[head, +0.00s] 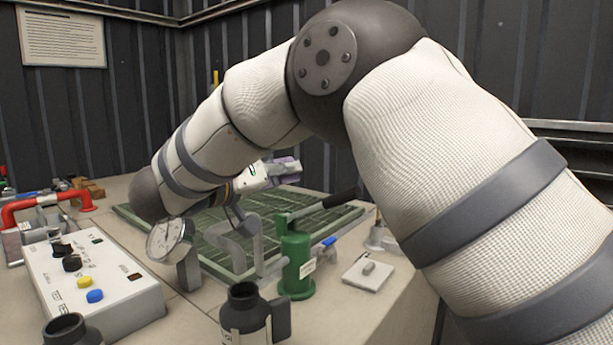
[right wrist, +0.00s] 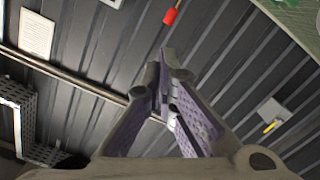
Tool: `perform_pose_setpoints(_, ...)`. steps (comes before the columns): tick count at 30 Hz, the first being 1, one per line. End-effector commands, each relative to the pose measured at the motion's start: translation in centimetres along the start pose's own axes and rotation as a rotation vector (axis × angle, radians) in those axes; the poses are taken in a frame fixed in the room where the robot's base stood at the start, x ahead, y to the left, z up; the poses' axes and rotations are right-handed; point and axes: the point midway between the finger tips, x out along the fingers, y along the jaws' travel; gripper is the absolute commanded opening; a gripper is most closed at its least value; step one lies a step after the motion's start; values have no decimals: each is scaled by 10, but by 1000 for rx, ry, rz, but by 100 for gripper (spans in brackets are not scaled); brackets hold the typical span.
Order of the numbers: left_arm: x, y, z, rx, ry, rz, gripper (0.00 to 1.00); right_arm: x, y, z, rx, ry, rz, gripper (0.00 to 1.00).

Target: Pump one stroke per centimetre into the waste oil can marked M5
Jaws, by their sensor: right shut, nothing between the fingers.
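A second dark can (head: 66,330) is cut off by the bottom edge. I cannot tell which one is M5. My right gripper (head: 284,168) is beyond the pump, above the green grid. In the right wrist view its purple-padded fingers (right wrist: 165,80) are closed together and empty, apart from the pump. My left gripper is not in view.
A control box (head: 95,275) with knobs and buttons sits at left, by a red pipe (head: 50,203). A round dial gauge (head: 165,240) stands near centre. A green grid (head: 215,262) covers the middle.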

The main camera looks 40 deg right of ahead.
Motion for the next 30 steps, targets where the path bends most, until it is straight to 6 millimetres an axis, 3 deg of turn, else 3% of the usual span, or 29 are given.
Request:
perform_pose_setpoints(12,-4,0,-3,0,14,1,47,88,2,2,2,-1,1,0)
perform_pose_setpoints(21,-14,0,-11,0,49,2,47,94,3,35,6,2,1,0)
perform_pose_setpoints(30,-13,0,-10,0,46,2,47,95,1,38,4,1,1,0)
